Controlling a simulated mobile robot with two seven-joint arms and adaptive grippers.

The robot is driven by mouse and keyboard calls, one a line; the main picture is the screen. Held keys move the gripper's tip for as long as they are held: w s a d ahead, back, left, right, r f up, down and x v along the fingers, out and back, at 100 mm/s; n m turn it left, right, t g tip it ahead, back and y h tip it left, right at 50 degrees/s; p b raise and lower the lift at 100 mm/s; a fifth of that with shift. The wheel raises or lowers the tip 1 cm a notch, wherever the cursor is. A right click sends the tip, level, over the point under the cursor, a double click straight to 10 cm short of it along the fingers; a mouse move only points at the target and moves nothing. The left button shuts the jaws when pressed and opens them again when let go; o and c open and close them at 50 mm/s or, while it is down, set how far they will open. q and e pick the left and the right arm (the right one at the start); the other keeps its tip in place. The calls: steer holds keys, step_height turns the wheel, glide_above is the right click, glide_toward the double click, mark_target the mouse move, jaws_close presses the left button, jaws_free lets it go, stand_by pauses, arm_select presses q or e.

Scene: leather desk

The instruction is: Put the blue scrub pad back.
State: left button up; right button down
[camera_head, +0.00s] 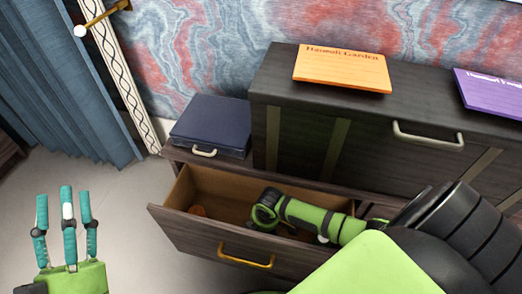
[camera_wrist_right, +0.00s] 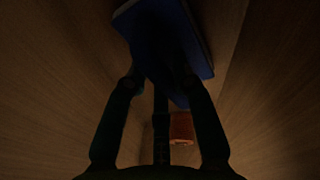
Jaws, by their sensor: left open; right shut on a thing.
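The blue scrub pad (camera_wrist_right: 170,38) shows dark blue at the top of the right wrist view, between and beyond my right fingers. My right gripper (camera_wrist_right: 160,84) is shut on it. In the head view, my right gripper (camera_head: 265,212) reaches down inside the open drawer (camera_head: 190,236), and the pad is hidden there. The drawer is dark wood outside, brown inside, with a gold handle (camera_head: 246,257). My left gripper (camera_head: 64,206) is open and empty, over the floor at the lower left, well apart from the drawer.
A small orange-brown object (camera_head: 198,210) lies at the drawer's left end; a reddish-brown block (camera_wrist_right: 181,127) shows in the wrist view. A dark blue box (camera_head: 212,122) sits on the cabinet's left. An orange card (camera_head: 342,70) and a purple card (camera_head: 492,91) lie on top. Floor at left is clear.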

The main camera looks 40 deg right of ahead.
steer(key=shift+f, duration=0.15)
steer(key=c, duration=1)
jaws_free()
steer(key=shift+c, duration=0.2)
